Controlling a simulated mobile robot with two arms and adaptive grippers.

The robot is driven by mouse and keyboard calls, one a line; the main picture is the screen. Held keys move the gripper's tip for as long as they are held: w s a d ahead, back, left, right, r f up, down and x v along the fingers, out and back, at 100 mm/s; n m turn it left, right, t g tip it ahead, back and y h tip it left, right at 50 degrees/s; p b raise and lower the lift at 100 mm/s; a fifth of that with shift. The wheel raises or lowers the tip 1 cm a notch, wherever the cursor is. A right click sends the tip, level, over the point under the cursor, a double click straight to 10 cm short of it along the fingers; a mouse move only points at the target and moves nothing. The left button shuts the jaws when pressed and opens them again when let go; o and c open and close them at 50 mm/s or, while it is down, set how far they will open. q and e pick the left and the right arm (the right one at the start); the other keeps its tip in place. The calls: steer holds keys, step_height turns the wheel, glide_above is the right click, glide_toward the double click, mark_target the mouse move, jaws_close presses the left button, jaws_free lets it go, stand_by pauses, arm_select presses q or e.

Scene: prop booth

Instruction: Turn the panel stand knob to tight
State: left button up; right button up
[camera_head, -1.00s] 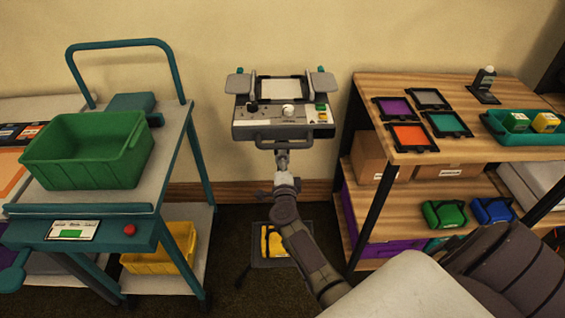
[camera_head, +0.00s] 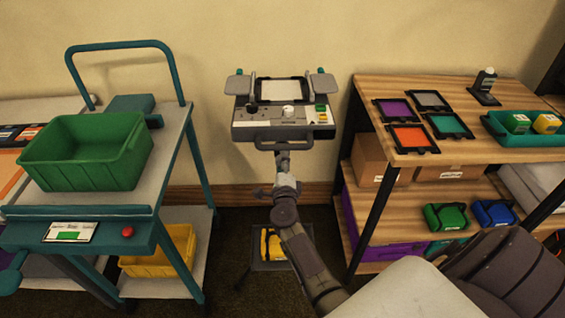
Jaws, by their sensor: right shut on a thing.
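The panel stand holds a grey control panel (camera_head: 284,131) against the wall, with a white dial (camera_head: 288,110) on its top and a handle bar along its front. The stand's post drops below the panel behind my arm. My right gripper (camera_head: 284,178) is at this post, just under the panel, and is shut on the stand knob. The knob is mostly hidden by the gripper, so its setting cannot be read. My left gripper is out of view.
A teal cart (camera_head: 81,209) with a green bin (camera_head: 88,155) stands on the left. A wooden shelf (camera_head: 464,150) with coloured frames and a teal tray (camera_head: 510,139) stands close on the right. A yellow item (camera_head: 272,244) lies low by the stand's base.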

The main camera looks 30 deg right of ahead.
steer(key=o, duration=1.2)
steer(key=shift+c, duration=0.2)
steer(key=shift+s, duration=0.1)
steer(key=v, duration=0.7)
steer(key=shift+a, duration=0.15)
steer(key=shift+s, duration=0.1)
